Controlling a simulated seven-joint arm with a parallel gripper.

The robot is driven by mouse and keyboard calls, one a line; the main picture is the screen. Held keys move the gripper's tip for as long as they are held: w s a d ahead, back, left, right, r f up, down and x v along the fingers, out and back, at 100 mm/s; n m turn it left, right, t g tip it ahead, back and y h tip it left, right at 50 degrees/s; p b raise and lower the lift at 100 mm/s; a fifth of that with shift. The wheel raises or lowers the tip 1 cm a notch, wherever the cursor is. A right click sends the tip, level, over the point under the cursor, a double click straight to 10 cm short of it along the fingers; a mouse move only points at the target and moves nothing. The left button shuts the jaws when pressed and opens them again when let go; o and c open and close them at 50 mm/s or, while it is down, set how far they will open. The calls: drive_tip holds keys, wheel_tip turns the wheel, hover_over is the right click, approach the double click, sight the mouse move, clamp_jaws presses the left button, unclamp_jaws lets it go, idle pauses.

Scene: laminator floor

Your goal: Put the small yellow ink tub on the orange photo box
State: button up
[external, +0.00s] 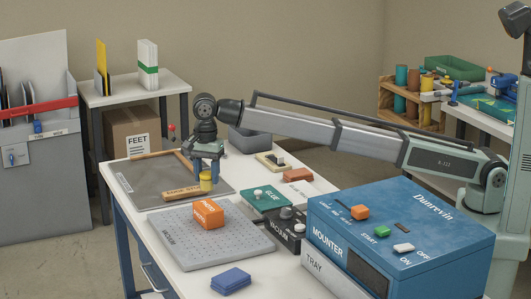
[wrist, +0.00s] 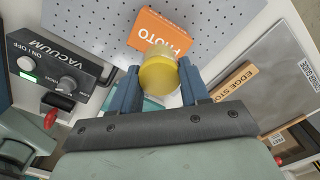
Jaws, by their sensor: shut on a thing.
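The small yellow ink tub (external: 206,182) is a short cylinder held upright between the fingers of my gripper (external: 206,171). In the wrist view, the tub (wrist: 158,73) shows its round lid between the two blue fingers of my gripper (wrist: 158,88). The orange photo box (external: 207,214) lies on the grey perforated board, just below the tub in the external picture. In the wrist view, the photo box (wrist: 152,33) is beyond the tub, which overlaps part of it. The tub looks to be in the air, apart from the box.
The perforated vacuum board (external: 190,250) has free room around the box. The black vacuum control (external: 287,228), green glue box (external: 264,197) and large blue mounter (external: 400,225) stand to its right. Blue cards (external: 231,280) lie in front; the edge stop (external: 182,192) is behind.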

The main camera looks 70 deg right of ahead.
sight(207, 190)
drive_tip(key=shift+f, duration=2.65)
drive_tip(key=shift+f, duration=0.15)
drive_tip(key=o, duration=1.1)
drive_tip(key=shift+c, duration=0.2)
wheel_tip(207, 190, up, 12)
drive_tip(key=shift+r, duration=0.2)
